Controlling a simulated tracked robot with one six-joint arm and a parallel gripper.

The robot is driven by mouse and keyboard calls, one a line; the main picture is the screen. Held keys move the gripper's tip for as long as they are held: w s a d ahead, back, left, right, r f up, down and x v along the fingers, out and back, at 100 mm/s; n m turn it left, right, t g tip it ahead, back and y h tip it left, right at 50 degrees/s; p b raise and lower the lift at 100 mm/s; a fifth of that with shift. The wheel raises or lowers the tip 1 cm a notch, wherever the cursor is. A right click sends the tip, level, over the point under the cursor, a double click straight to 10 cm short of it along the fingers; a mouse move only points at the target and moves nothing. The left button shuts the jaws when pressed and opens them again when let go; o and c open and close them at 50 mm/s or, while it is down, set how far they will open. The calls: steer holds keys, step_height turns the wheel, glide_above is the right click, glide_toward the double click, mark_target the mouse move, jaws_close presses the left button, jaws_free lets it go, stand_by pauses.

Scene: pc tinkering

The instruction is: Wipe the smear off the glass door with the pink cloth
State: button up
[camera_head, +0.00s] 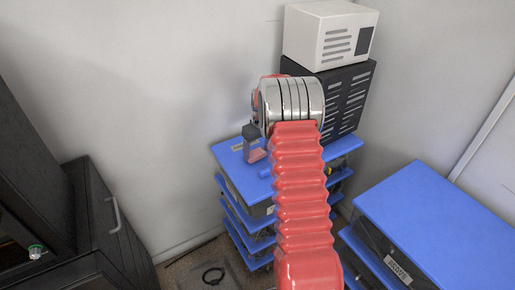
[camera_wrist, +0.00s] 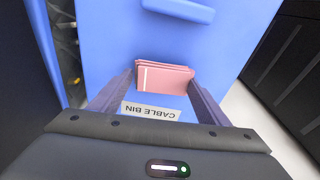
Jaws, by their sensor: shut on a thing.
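The pink cloth (camera_wrist: 165,78), folded with a pale stripe, sits between the two fingers of my gripper (camera_wrist: 161,82) in the wrist view. My gripper is shut on it. In the head view, my gripper (camera_head: 254,150) points down with the cloth (camera_head: 257,156) at its tip, over the top of a blue drawer unit (camera_head: 227,151). I cannot tell whether the cloth touches that blue top. I cannot make out the glass door or its smear in either view.
A black cabinet (camera_head: 92,205) with a grey handle stands at left. A black slotted case (camera_head: 350,95) under a white box (camera_head: 328,35) is behind my arm. A second blue unit (camera_head: 440,215) stands at right.

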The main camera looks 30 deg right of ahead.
mark_target(257, 152)
steer(key=shift+f, duration=0.2)
steer(key=o, duration=1)
steer(key=shift+c, duration=0.3)
steer(key=c, duration=1.1)
steer(key=shift+c, duration=0.3)
steer(key=shift+r, duration=0.15)
steer(key=shift+r, duration=3.9)
